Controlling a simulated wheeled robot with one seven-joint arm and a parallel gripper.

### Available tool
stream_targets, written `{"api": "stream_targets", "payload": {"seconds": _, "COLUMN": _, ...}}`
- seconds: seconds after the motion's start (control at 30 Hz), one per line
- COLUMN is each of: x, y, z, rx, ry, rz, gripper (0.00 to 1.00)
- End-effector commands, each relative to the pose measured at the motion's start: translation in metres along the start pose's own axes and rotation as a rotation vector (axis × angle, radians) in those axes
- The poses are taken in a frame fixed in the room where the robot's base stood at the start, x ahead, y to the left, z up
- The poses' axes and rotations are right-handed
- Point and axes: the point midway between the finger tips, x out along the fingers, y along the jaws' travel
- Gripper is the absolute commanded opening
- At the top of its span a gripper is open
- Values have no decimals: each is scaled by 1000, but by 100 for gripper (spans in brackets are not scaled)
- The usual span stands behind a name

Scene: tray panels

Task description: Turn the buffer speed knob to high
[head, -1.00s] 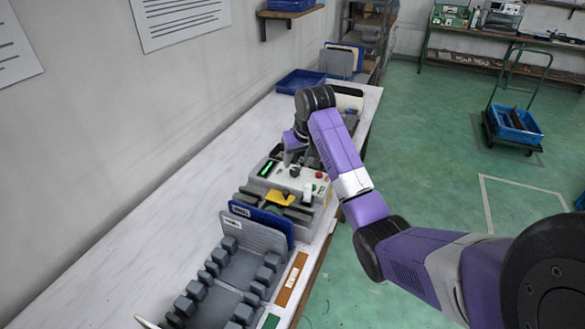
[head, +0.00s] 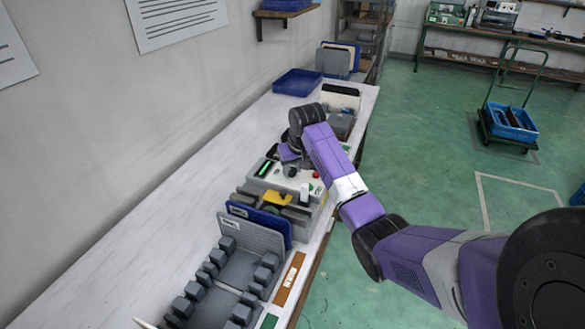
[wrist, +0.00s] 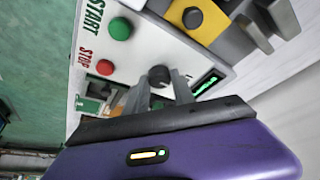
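The buffer machine (head: 310,214) is a pale box on the bench, with a control panel on top. In the wrist view its black round knob (wrist: 158,76) sits between a green START button (wrist: 120,28), with a red STOP button (wrist: 105,67) nearby, and a lit green display (wrist: 207,84). The knob also shows as a dark spot in the head view (head: 291,171). My gripper (wrist: 160,88) is open, with one grey finger on each side of the knob's line. I cannot tell whether either finger touches it. No speed marking is readable.
A yellow part (wrist: 204,16) lies beside the panel. Grey and blue panels (head: 258,222) stand in a rack in front of the machine. A blue tray (head: 298,82) is farther back. The bench's left side (head: 150,205) is clear.

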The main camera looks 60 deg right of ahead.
Motion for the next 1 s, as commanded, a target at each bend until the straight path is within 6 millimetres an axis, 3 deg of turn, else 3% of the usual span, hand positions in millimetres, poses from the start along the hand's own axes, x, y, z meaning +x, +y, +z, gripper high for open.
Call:
{"api": "stream_targets", "payload": {"seconds": 0.47, "x": -2, "y": -2, "z": -1, "rx": 75, "ry": -2, "rz": 31, "gripper": 0}}
{"api": "stream_targets", "payload": {"seconds": 1.0, "x": -1, "y": -6, "z": -2, "rx": 502, "ry": -1, "rz": 208, "gripper": 0}}
